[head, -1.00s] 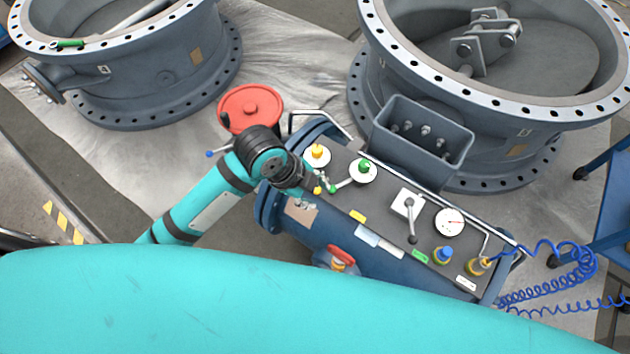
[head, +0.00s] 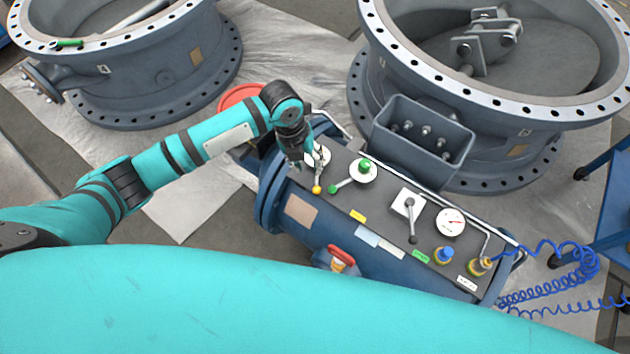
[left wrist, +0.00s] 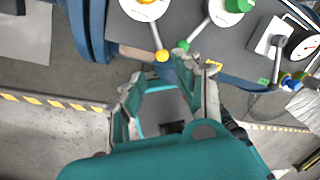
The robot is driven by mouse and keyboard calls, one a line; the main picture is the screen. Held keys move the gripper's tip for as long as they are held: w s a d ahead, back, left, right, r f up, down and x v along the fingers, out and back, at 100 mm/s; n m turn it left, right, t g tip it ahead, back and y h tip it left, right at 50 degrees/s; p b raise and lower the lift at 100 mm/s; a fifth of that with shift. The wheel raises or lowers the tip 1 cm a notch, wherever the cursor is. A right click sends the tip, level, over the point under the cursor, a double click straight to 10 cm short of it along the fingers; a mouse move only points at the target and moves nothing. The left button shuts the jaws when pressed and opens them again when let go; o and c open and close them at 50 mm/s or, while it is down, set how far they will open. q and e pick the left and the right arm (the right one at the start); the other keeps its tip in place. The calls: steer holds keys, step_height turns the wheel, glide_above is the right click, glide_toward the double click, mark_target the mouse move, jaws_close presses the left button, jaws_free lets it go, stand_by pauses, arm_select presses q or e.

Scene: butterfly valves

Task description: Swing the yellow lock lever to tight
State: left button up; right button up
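The yellow lock lever is a rod with a yellow ball end (head: 316,190), reaching from a round white plate at the left end of the dark panel (head: 380,215). In the head view my left gripper (head: 309,160) is over that plate and hides its yellow hub and much of the rod. In the left wrist view the yellow ball (left wrist: 162,56) shows near the gap between the two spread fingertips of my left gripper (left wrist: 158,76). The gripper is open and holds nothing. I cannot tell whether a finger touches the lever. My right gripper is not in view.
Close by is a lever with a green hub (head: 364,167) and green ball. Farther right are a grey-handled switch (head: 409,205), a gauge (head: 450,222) and a blue knob (head: 443,254). A bent rail (head: 335,122) and large valve bodies (head: 490,150) stand behind.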

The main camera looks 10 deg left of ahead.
mark_target(316, 186)
arm_select(q)
steer(key=f, duration=0.3)
steer(key=d+f, duration=0.1)
steer(key=f, duration=0.2)
steer(key=d+f, duration=0.1)
steer(key=f, duration=0.2)
steer(key=shift+w+f+b, duration=0.2)
steer(key=shift+f+b, duration=0.2)
jaws_close()
